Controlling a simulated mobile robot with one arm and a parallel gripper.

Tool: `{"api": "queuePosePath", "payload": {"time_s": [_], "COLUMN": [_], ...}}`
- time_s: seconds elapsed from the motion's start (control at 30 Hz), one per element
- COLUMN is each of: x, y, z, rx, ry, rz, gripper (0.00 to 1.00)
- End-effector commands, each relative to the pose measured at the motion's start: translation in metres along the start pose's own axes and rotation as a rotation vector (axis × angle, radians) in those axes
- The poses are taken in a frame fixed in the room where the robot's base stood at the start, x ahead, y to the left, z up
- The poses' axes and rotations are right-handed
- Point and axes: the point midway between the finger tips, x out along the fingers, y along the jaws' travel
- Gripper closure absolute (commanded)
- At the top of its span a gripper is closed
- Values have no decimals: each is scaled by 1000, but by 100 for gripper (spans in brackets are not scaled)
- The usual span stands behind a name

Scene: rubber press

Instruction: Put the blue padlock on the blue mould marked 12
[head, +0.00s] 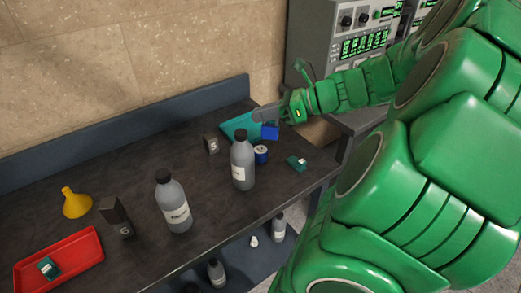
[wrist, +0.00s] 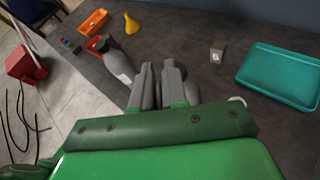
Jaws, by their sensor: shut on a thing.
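My gripper (head: 258,115) reaches in from the right, low over the back right of the bench. Its two fingers (wrist: 157,85) are close together in the wrist view. A small blue block-like thing, seemingly the blue padlock (head: 270,132), shows just below the fingers and appears held by them. In the wrist view it is hidden behind the gripper. A round blue thing with a pale top (head: 261,153) stands on the bench just below it in the head view. I cannot read a 12 on anything, so I cannot tell which thing is the mould.
A teal tray (head: 240,124) lies behind the gripper. Grey bottles (head: 243,165) (head: 174,205), a block marked 5 (head: 211,144) and a small teal thing (head: 296,162) stand nearby. A yellow funnel (head: 76,203), dark block (head: 118,218) and red tray (head: 85,245) are at left.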

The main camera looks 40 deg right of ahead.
Motion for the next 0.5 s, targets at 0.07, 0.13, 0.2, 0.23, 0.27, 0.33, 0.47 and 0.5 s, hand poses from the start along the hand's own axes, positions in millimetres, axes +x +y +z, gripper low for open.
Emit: {"api": "queuePosePath", "payload": {"time_s": [0.07, 0.13, 0.2, 0.23, 0.27, 0.33, 0.47, 0.5], "x": [5, 8, 11, 11, 12, 14, 20, 24], "y": [-1, -3, -4, -5, -6, -9, -21, -26], "z": [-11, -19, -25, -27, -28, -30, -33, -34], "rx": [4, 3, 1, 0, -1, -1, -1, 0], "ry": [-3, -4, -3, -2, -1, -1, 1, 1], "rz": [3, 3, 1, 0, 0, 0, 1, 2], "gripper": [100, 100, 100, 100, 100, 100, 100, 100]}}
